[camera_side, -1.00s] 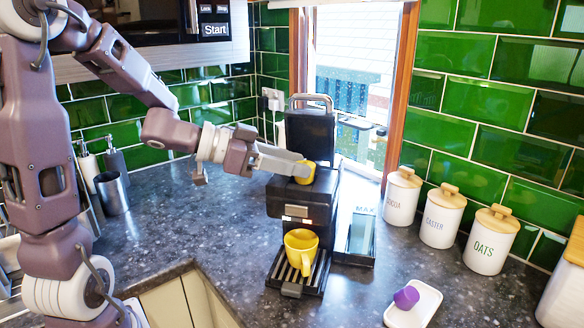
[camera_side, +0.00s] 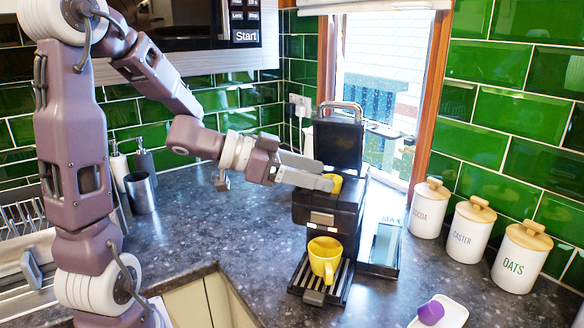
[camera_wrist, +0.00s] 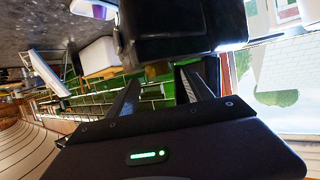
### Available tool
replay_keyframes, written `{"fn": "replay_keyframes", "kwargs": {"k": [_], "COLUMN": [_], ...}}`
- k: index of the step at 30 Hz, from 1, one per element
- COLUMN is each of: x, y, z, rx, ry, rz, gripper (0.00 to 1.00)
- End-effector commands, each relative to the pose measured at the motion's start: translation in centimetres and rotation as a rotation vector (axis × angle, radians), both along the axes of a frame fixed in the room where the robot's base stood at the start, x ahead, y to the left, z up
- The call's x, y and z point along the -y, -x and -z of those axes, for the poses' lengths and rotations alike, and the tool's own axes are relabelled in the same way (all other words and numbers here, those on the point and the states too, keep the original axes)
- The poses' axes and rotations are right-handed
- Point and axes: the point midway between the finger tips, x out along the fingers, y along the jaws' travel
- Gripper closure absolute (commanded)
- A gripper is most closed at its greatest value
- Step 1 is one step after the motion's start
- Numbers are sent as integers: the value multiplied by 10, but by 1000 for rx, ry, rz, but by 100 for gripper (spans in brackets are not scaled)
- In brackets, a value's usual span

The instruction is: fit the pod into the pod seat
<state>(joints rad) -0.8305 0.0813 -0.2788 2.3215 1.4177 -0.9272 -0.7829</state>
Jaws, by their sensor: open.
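A yellow pod (camera_side: 335,185) is at the top of the black coffee machine (camera_side: 322,205), under the raised lid (camera_side: 338,143). The pod seat is hidden behind the pod and my fingers, so I cannot tell whether the pod is fully down in it. My gripper (camera_side: 323,174) is open, its fingertips right by the pod. In the wrist view my gripper (camera_wrist: 160,75) shows its two fingers apart, with the dark machine body (camera_wrist: 180,28) close ahead; I cannot make out the pod there.
A yellow mug (camera_side: 324,260) stands on the drip tray (camera_side: 313,295). A purple pod (camera_side: 431,312) lies on a white dish (camera_side: 452,317). A clear water tank (camera_side: 384,246) is on the machine's right. Canisters (camera_side: 468,232) line the right wall; a metal cup (camera_side: 140,193) stands at left.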

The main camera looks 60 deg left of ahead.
Motion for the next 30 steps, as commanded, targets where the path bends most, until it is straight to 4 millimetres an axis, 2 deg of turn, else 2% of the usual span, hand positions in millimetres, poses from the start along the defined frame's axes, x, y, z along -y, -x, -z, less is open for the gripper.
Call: {"fn": "replay_keyframes", "kwargs": {"k": [9,14,17,19,21,22,24,26,29,30], "x": [-34,-43,-47,-56,-71,-78,-88,-85,-48,-26], "y": [66,87,84,63,42,38,48,70,123,146], "z": [-27,-35,-40,-53,-76,-85,-93,-81,-36,-18], "rx": [2,-1,23,94,175,191,154,39,-252,-371], "ry": [-4,-1,-32,-124,-244,-282,-326,-314,-254,-229], "rz": [-5,-2,-28,-128,-310,-402,-600,-715,-735,-692], "gripper": [41,41,41,41,41,41,41,41,41,41]}}
